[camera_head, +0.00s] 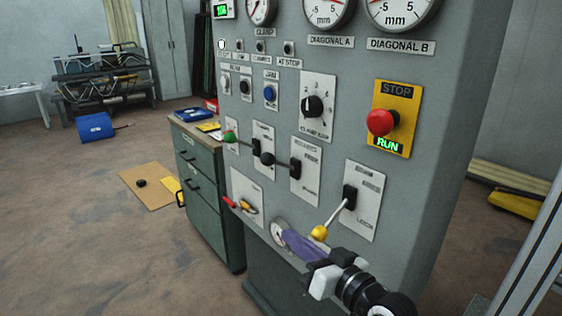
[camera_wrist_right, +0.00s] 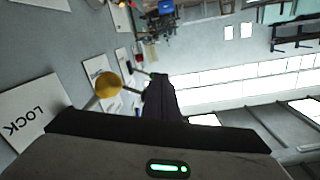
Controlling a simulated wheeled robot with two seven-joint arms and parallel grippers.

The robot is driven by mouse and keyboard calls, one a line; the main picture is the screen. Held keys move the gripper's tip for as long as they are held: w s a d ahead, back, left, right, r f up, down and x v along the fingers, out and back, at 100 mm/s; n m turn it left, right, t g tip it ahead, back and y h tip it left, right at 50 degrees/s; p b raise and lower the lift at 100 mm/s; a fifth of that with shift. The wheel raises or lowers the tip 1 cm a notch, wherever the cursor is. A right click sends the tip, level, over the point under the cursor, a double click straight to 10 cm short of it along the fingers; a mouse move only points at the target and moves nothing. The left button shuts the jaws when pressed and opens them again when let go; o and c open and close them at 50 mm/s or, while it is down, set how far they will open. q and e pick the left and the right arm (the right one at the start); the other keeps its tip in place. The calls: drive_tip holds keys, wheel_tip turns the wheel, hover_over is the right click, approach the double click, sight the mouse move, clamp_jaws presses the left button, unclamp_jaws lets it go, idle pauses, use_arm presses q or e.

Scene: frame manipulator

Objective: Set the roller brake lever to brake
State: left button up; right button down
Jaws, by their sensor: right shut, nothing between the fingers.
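The control panel (camera_head: 452,60) carries several levers on labelled plates. One lever with a dark knob (camera_head: 267,158) sticks out to the left from its slot on a plate (camera_head: 306,172) whose small text I cannot read surely. The lever with a yellow knob (camera_head: 319,232) slants down-left from a plate (camera_head: 366,200) lettered LOCK at the bottom; the yellow knob also shows in the right wrist view (camera_wrist_right: 109,83). Which is the roller brake lever is not clear. My right gripper (camera_head: 288,236) is shut and empty, just below-left of the yellow knob. My left gripper is out of view.
A green-knobbed lever (camera_head: 229,137) and a red handle (camera_head: 229,202) are further left. A red stop button (camera_head: 382,122) and a black dial (camera_head: 312,106) sit above. A green cabinet (camera_head: 208,185) stands left of the panel; open floor lies beyond.

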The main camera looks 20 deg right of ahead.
sight(279, 164)
drive_tip(key=w+d+r+m+t+h, duration=0.1)
drive_tip(key=w+d+r+m+t, duration=0.2)
drive_tip(key=r, duration=0.7)
drive_tip(key=w+d+t, duration=0.1)
drive_tip(key=d+t, duration=0.1)
drive_tip(key=d, duration=0.1)
drive_tip(key=shift+w+r, duration=0.25)
drive_tip(key=shift+r, duration=0.1)
drive_tip(key=shift+d, duration=0.1)
drive_tip(key=w+a, duration=0.3)
drive_tip(key=w, duration=0.8)
drive_tip(key=shift+a+r, duration=0.2)
drive_tip(key=shift+a, duration=0.2)
drive_tip(key=shift+d+f, duration=0.1)
